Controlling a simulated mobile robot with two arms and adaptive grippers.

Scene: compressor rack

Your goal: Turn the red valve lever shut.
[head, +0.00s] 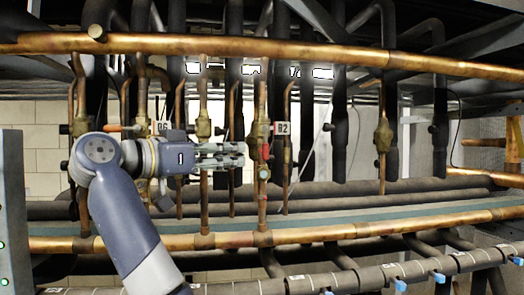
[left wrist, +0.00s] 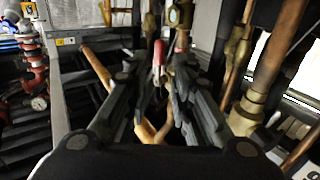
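The red valve lever (head: 265,151) is on a brass valve on a vertical copper pipe near the middle of the head view. It looks short and roughly upright there. My left gripper (head: 240,154) comes in from the left, level with the lever, its fingertips just short of the pipe. In the left wrist view the red lever (left wrist: 158,53) shows between and beyond the fingertips of the left gripper (left wrist: 157,78). The fingers are apart with nothing clearly held. I cannot tell whether they touch the lever. My right gripper is not in view.
A tag reading 82 (head: 282,128) is right of the valve. Other vertical pipes with brass valves (head: 383,135) stand close on both sides. A long copper pipe (head: 300,50) crosses above, and another copper pipe (head: 330,232) runs below. The rack is crowded.

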